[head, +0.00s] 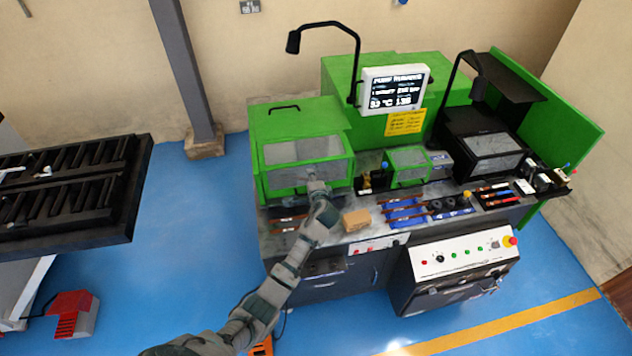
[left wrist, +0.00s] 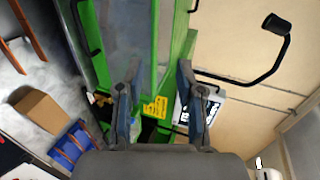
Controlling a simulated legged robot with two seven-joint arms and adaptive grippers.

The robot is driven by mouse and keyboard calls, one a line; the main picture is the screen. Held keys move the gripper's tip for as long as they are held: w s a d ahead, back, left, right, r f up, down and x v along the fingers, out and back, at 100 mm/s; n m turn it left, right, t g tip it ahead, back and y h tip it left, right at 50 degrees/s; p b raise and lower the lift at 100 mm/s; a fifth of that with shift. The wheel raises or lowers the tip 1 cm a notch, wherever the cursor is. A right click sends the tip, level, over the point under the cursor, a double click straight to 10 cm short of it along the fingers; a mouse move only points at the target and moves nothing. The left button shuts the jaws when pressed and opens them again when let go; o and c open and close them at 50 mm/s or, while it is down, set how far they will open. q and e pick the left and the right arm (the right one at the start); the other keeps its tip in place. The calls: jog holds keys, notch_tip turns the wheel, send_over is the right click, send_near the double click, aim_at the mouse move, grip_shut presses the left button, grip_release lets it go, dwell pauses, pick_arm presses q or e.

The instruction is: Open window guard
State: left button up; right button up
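The window guard (head: 303,149) is a green frame with a clear pane, on the left green housing of the bender. It looks closed, its pane facing front. My left gripper (head: 318,183) is at the guard's lower front edge, reaching up from below. In the left wrist view my left gripper (left wrist: 159,70) has its two fingers apart, with nothing clasped between them. The guard's pane and green frame (left wrist: 183,32) show beyond the fingertips. I cannot tell whether a finger touches the frame. My right gripper is in neither view.
A cardboard box (head: 356,220) sits on the bench right of my left arm, also in the left wrist view (left wrist: 40,109). A black lamp arm (head: 357,60) and a display (head: 395,88) stand behind. A control panel (head: 462,252) juts out at front right.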

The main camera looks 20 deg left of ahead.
pick_arm(q)
jog(key=s+d+r, duration=0.3)
jog(key=s+r, duration=0.4)
jog(key=shift+s+d+r, duration=0.15)
jog(key=shift+d+r, duration=0.15)
jog(key=shift+r, duration=0.05)
dwell(0.6)
jog(key=shift+d, duration=0.2)
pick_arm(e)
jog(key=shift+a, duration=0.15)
